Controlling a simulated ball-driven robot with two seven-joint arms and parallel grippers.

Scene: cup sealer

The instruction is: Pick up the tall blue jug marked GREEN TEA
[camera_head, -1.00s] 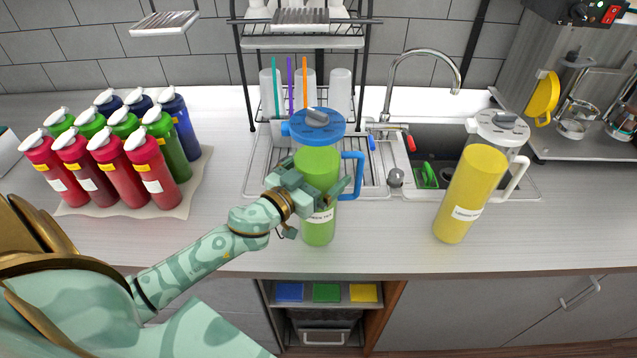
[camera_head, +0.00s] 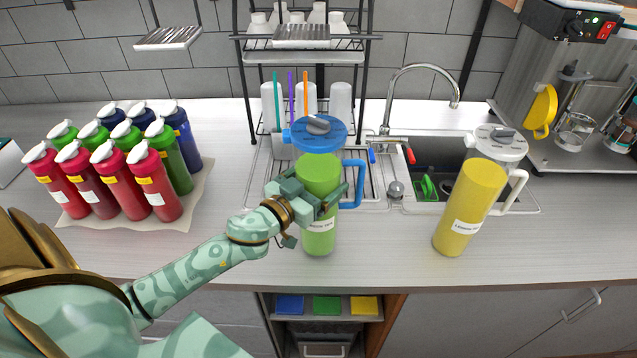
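The tall jug (camera_head: 319,236) has a blue lid and blue handle, with green contents. Its white label is partly covered and reads something like GREEN TEA. It is upright near the counter's front edge; I cannot tell whether its base touches the counter. The far finger is hidden behind the jug. My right gripper is not in view.
A yellow jug (camera_head: 468,208) with a white handle stands to the right, by the sink (camera_head: 440,160). Several red, green and blue bottles (camera_head: 122,183) stand on a mat at left. A drying rack (camera_head: 270,180) is behind the green jug. The counter between the jugs is clear.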

